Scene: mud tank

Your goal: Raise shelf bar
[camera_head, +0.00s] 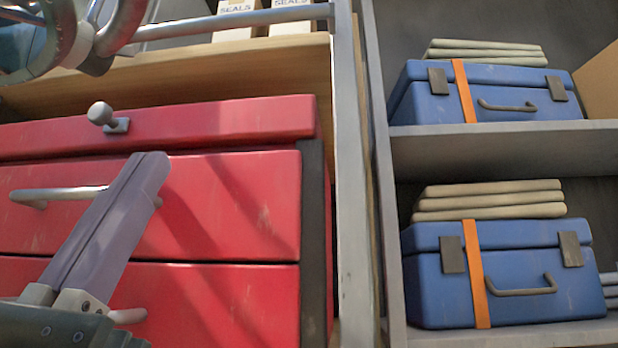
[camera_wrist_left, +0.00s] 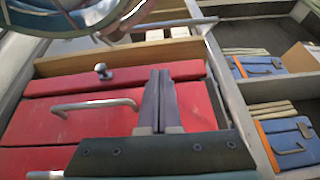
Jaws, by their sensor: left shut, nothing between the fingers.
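The shelf bar (camera_head: 235,20) is a thin grey metal rail that runs across the front of the shelf above the red drawers. Its right end meets the upright post, and its left end is hidden behind a rounded object. It also shows near the top of the left wrist view (camera_wrist_left: 172,23). My left gripper (camera_head: 153,160) has its long grey fingers shut together with nothing between them. It is below and apart from the bar, in front of the red drawer unit, and its fingers show in the left wrist view (camera_wrist_left: 160,73). My right gripper is not in view.
The red drawer unit (camera_head: 235,215) has a knob (camera_head: 101,114) and bar handles near my left gripper. A teal and metal rounded object (camera_head: 50,45) fills the top left. A grey post (camera_head: 352,200) separates the drawers from shelves holding blue cases (camera_head: 520,275).

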